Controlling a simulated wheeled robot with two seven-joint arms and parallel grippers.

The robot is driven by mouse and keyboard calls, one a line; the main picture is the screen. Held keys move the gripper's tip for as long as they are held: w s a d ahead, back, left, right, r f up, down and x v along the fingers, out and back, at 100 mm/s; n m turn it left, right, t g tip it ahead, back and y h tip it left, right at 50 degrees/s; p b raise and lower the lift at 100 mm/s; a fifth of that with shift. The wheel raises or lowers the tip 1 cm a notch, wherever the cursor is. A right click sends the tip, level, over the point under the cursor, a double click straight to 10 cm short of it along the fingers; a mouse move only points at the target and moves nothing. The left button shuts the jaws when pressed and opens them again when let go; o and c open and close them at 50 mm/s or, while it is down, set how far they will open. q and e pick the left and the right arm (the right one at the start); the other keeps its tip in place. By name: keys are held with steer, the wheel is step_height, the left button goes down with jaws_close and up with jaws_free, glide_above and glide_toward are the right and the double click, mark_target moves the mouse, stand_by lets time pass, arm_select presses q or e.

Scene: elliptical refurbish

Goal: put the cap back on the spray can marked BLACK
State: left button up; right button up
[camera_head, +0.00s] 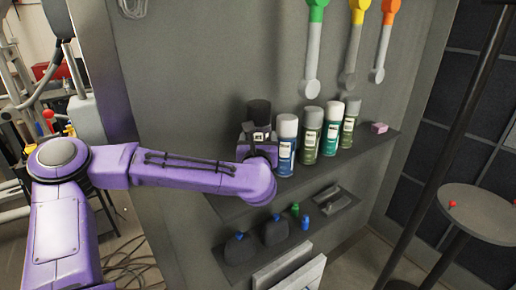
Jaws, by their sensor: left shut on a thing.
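My left gripper (259,135) is at the left end of the upper shelf's row of cans, in front of a dark cylinder. The dark cylinder (259,109), which looks like a black cap, stands upright just above my gripper. My gripper is shut on it. My gripper and wrist hide what is below, so I cannot tell whether the cap touches a can. No BLACK marking is readable. My right gripper is not in view.
Several capped spray cans stand close to the right, the nearest a blue can (286,149). A pink block (379,128) lies at the right end of the upper shelf (375,143). The lower shelf holds dark bottles (275,231). Coloured-handled tools (314,45) hang above.

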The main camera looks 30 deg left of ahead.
arm_select(q)
steer(key=f, duration=0.1)
steer(key=w+a+f, duration=0.1)
steer(key=w+f+p, duration=0.1)
steer(key=shift+w+a+f, duration=0.15)
steer(key=shift+w+a, duration=0.1)
steer(key=shift+a, duration=0.05)
step_height(320, 180, down, 3)
steer(key=shift+f+p, duration=0.15)
steer(key=shift+p, duration=0.2)
steer(key=shift+w+a+f, duration=0.1)
steer(key=shift+f, duration=0.05)
steer(key=shift+f+b, duration=0.1)
steer(key=shift+b, duration=0.2)
steer(key=o, duration=1.3)
